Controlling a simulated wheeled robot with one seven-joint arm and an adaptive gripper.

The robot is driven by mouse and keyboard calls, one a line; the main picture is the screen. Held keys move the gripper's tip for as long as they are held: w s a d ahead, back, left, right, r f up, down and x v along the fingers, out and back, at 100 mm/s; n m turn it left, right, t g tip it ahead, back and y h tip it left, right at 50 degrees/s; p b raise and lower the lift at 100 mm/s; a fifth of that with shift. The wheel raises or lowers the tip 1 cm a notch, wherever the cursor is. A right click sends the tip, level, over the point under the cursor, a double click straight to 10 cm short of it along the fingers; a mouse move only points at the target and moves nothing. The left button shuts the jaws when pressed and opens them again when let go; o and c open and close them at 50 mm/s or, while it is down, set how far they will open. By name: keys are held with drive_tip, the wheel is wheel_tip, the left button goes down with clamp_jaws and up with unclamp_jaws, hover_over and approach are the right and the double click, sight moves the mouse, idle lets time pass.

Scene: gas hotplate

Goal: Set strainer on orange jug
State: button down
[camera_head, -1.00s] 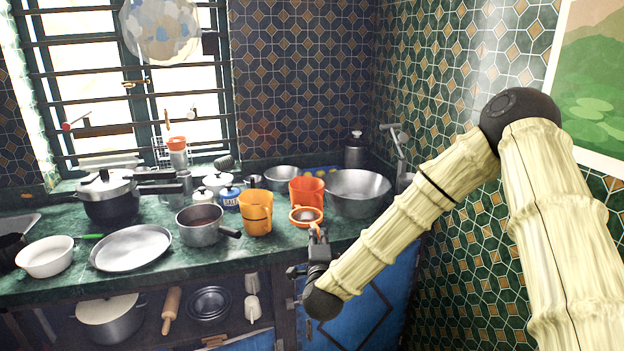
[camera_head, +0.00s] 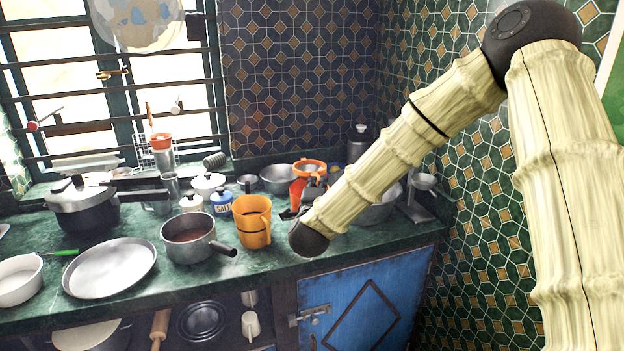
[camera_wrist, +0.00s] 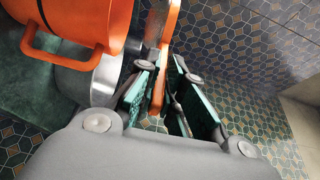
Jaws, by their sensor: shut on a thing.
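My gripper (camera_head: 312,181) is shut on the orange handle of the strainer (camera_head: 310,166). The strainer has an orange rim and is held up at the back right of the counter. In the wrist view the orange strainer handle (camera_wrist: 160,75) runs between the finger pads of my gripper (camera_wrist: 168,88). A yellow-orange jug (camera_head: 252,222) stands in front, to the left. Contact between strainer and jug cannot be told.
A large steel bowl (camera_head: 376,213) is behind my arm on the right, with a smaller bowl (camera_head: 277,180) behind the jugs. A saucepan (camera_head: 190,240), a steel plate (camera_head: 110,268) and a blue-labelled jar (camera_head: 221,203) are to the left. The tiled wall closes off the right.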

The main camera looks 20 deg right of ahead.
drive_tip(key=shift+w+r, duration=0.1)
drive_tip(key=shift+r, duration=0.1)
idle(0.3)
drive_tip(key=shift+f+b, duration=0.2)
drive_tip(key=shift+b, duration=0.45)
drive_tip(key=shift+f+b, duration=2.25)
drive_tip(key=shift+f, duration=0.55)
drive_tip(key=shift+f+b, duration=0.5)
drive_tip(key=shift+f, duration=0.05)
drive_tip(key=c, duration=1.5)
unclamp_jaws()
drive_tip(key=shift+o, duration=0.2)
drive_tip(key=shift+s, duration=0.2)
